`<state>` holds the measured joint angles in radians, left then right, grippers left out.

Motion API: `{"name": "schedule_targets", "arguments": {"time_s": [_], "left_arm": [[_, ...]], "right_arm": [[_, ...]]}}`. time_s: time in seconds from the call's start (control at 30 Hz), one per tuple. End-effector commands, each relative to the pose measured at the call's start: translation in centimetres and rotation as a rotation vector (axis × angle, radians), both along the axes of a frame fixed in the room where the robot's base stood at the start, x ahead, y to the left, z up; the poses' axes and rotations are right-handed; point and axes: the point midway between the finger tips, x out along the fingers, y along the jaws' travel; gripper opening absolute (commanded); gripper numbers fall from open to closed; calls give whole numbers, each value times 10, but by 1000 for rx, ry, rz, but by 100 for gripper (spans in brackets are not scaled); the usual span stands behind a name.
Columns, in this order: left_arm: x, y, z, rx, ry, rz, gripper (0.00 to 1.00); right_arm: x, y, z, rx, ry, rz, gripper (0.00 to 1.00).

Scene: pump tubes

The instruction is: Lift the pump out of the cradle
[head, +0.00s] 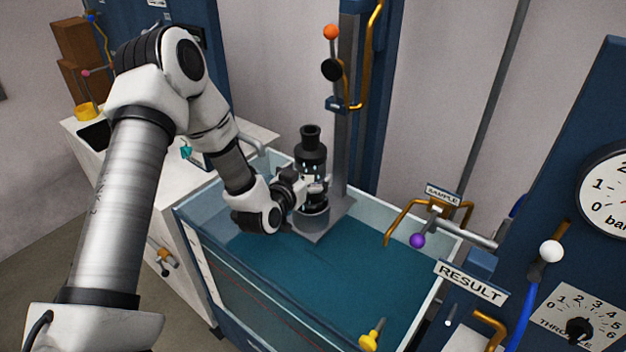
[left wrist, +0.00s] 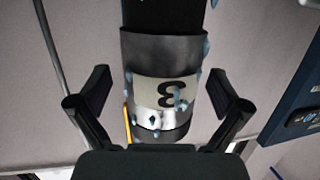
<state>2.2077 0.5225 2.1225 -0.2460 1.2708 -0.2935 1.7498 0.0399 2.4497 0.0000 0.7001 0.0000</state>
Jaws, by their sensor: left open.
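The pump (head: 311,152) is a dark upright cylinder with a narrower black neck, standing at the far end of the water tank. Its lower end is at a grey cup-like cradle (head: 312,219) on a flat plate; whether it is seated there is hard to tell. My left gripper (head: 313,190) is at the pump's lower body, reaching in from the left. In the left wrist view, the open fingers (left wrist: 160,92) stand on either side of the pump (left wrist: 165,55), with gaps. My right gripper is not in view.
The glass-walled tank (head: 195,243) holds teal water (head: 310,285). A grey post (head: 342,130) rises close behind the pump. At right are the SAMPLE sign (head: 443,195), a purple-knobbed lever (head: 418,240), the RESULT sign (head: 470,283) and a blue gauge panel.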

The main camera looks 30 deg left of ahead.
Motion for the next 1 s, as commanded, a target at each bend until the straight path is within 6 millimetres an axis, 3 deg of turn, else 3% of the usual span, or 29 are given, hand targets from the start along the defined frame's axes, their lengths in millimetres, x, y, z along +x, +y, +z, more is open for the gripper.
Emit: {"name": "schedule_targets", "arguments": {"time_s": [0.13,0.33,0.37,0.6,1.0], "left_arm": [[19,2,-2,2,1,0,100],[20,3,-4,-1,2,1,100],[19,3,-4,-1,2,1,93],[19,3,-4,0,2,1,9],[21,3,6,2,-9,2,9]], "right_arm": [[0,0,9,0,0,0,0],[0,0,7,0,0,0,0],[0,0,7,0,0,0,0],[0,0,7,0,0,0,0],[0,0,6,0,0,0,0]]}}
